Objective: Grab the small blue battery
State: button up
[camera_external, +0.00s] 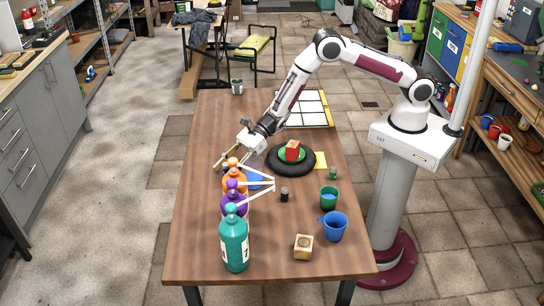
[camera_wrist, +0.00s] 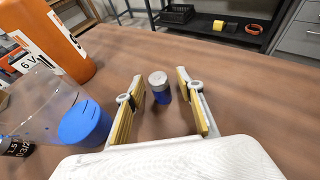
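The small blue battery (camera_wrist: 160,88) stands upright on the brown table in the wrist view, blue with a silver-grey top. My gripper (camera_wrist: 161,92) is open, with one yellow-padded finger on each side of the battery. Gaps show between the battery and both fingers, so it is not clamped. I cannot clearly make out the battery in the external view.
An orange bottle (camera_wrist: 48,45) and a clear container with a blue end (camera_wrist: 84,124) stand close on the left. Purple (camera_external: 233,205) and teal (camera_external: 235,240) bottles stand nearer the camera.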

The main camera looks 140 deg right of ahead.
aim_at(225, 163)
dwell(0.3)
grip_shut()
jog(key=shift+r, duration=5)
